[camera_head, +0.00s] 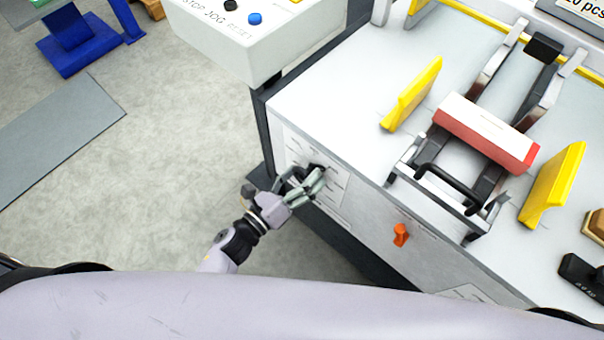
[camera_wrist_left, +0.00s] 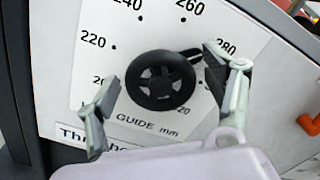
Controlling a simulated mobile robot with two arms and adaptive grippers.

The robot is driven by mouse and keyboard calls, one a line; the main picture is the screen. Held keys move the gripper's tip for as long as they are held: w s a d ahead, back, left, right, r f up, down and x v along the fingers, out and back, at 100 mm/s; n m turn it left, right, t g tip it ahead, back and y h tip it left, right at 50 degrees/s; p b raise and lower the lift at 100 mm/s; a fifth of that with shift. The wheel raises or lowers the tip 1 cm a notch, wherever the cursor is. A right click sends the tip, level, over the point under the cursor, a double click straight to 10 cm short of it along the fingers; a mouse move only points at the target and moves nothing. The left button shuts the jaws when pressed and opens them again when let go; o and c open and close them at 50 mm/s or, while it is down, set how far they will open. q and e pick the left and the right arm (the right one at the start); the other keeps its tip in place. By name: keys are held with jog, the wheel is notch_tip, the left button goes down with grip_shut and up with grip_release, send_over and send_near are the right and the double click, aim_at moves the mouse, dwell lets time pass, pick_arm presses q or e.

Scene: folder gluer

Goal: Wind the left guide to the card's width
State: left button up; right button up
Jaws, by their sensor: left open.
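The left guide knob, a black spoked handwheel (camera_wrist_left: 160,80), sits on a white dial plate (camera_wrist_left: 62,78) marked "GUIDE mm". Its pointer tab faces upper right, towards the 280 mark, partly behind a fingertip. My left gripper (camera_head: 311,182) is at this dial on the machine's front; in the left wrist view its open fingers (camera_wrist_left: 160,72) stand either side of the knob. I cannot tell whether they touch it. The left yellow guide (camera_head: 412,95) stands on the machine top, apart from the red-and-white card stack (camera_head: 485,132). The right yellow guide (camera_head: 556,186) stands beyond it. My right gripper is out of view.
An orange knob (camera_head: 401,235) sticks out of the front panel, right of the dial. A control box (camera_head: 250,35) with buttons overhangs the machine's left corner. A black bar handle (camera_head: 448,188) lies before the stack.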

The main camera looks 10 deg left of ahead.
pick_arm(q)
jog(key=shift+c, duration=0.5)
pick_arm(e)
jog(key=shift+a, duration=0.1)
pick_arm(q)
jog(key=c, duration=1.1)
jog(key=shift+o, duration=0.2)
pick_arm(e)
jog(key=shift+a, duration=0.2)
pick_arm(q)
jog(key=shift+n, duration=0.3)
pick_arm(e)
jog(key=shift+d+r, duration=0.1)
